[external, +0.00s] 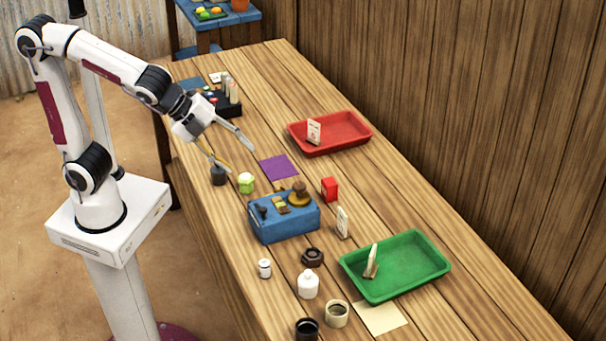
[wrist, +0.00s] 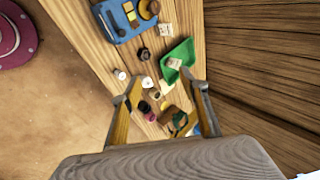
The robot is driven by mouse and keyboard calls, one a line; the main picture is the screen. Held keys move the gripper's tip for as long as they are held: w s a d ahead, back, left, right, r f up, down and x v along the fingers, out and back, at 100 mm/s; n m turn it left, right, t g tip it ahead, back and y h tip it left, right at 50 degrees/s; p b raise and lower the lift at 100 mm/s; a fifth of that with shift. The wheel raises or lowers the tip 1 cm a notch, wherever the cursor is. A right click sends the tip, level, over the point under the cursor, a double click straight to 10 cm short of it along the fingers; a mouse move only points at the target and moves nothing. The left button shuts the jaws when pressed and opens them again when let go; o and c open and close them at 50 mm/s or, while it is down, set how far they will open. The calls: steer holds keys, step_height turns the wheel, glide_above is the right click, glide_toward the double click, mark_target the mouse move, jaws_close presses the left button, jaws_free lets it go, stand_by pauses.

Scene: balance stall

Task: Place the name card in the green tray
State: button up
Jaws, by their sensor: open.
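The green tray (external: 418,262) lies on the table at the lower right, and it also shows in the wrist view (wrist: 186,52). A pale, tilted card (external: 371,262) stands inside its left end. A white card with dark marks (external: 342,222) stands upright on the table between the blue box and the green tray; it also shows in the wrist view (wrist: 165,30). A similar card (external: 313,131) stands in the red tray (external: 345,146). I cannot tell which one is the name card by its print. My gripper (external: 236,160) is open and empty, above the table's left side, apart from all the cards.
A blue box (external: 285,229) with small items on top stands mid-table, with a red block (external: 329,189) beside it. A white bottle (external: 308,284), a dark nut-like piece (external: 312,257) and several jars stand near the green tray. A purple sheet (external: 279,167) lies flat. A wooden wall borders the right.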

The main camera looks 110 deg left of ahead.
steer(key=s+d+f+n+g+h, duration=0.1)
steer(key=s+d+n, duration=0.4)
steer(key=s, duration=0.4)
steer(key=s+d+f+n+h, duration=0.2)
steer(key=s+d+n, duration=0.2)
steer(key=s, duration=0.6)
steer(key=shift+s+d+n+g, duration=0.15)
steer(key=shift+d+n+g, duration=0.25)
steer(key=shift+n, duration=0.5)
